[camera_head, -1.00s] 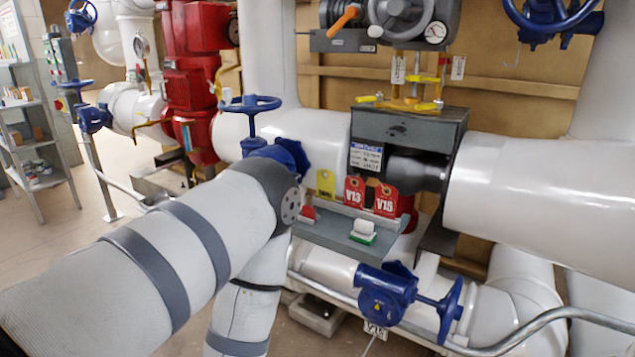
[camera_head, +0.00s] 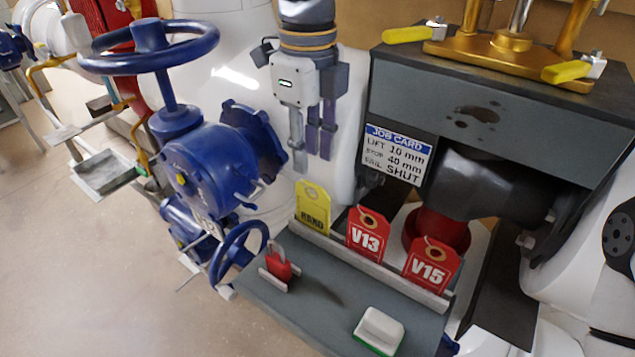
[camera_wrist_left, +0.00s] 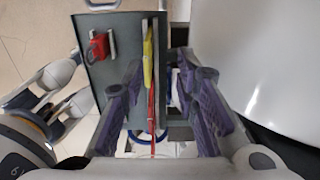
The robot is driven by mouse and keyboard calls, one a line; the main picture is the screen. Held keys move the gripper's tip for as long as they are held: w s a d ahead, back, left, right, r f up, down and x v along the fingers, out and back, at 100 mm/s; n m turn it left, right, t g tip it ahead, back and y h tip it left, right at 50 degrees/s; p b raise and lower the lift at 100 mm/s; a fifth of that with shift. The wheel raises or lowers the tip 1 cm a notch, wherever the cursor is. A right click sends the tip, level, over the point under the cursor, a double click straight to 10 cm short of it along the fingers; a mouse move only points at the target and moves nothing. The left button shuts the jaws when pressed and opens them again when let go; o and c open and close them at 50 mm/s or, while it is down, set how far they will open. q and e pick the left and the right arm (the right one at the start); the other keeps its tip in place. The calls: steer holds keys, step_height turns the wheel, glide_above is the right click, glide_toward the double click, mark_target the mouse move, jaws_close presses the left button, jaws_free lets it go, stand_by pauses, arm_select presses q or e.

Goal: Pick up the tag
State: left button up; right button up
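Three tags stand in a row in the slotted rail of a grey tray (camera_head: 290,305): a yellow tag marked HAND (camera_head: 312,207), a red tag V13 (camera_head: 368,234) and a red tag V15 (camera_head: 431,265). My left gripper (camera_head: 313,163) points down just above the yellow tag, fingers spread and empty. In the left wrist view its fingers (camera_wrist_left: 160,75) stand apart on both sides of the line of the yellow tag (camera_wrist_left: 148,55) and a red tag (camera_wrist_left: 152,100), seen edge-on. My right gripper is not in view.
A red padlock (camera_head: 279,264) and a white block with a green base (camera_head: 379,331) sit on the tray. A blue valve (camera_head: 205,165) stands left. A grey box with a job card (camera_head: 397,155) is behind, right of the gripper. A large white pipe is behind the gripper.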

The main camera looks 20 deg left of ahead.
mark_target(304, 210)
arm_select(q)
steer(key=f, duration=0.3)
steer(key=s+f, duration=0.1)
steer(key=f, duration=0.3)
steer(key=a+f, duration=0.1)
steer(key=f, duration=0.2)
steer(key=shift+s+f, duration=0.3)
steer(key=shift+f, duration=0.1)
steer(key=shift+w+f, duration=0.1)
steer(key=shift+f, duration=0.35)
jaws_close()
